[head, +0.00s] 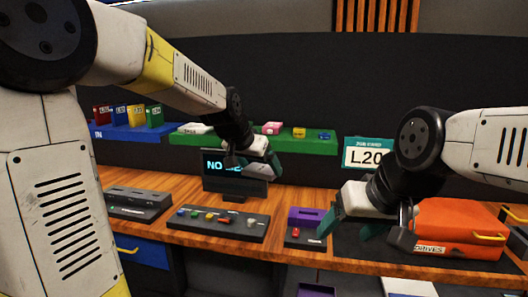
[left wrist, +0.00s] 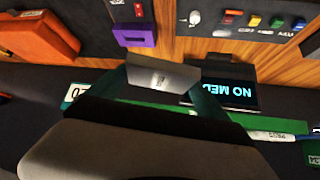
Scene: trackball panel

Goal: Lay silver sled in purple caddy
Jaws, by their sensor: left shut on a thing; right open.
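My left gripper (head: 264,166) is up in front of the green shelf, above the small monitor. It is shut on the silver sled (left wrist: 160,75), a flat grey piece held between the teal fingers in the left wrist view. The purple caddy (head: 305,213) sits on the wooden counter, right of the button panel, behind a black block with a red button. The caddy also shows in the left wrist view (left wrist: 135,36), apart from the sled. My right gripper (head: 352,222) is open and empty above the counter, right of the caddy.
The monitor (head: 234,186) stands behind the button panel (head: 216,222). An orange case (head: 460,222) lies at the right. The green shelf (head: 300,143) holds small coloured items, and the blue shelf (head: 140,132) holds several cartridges. A black device (head: 138,203) is at left.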

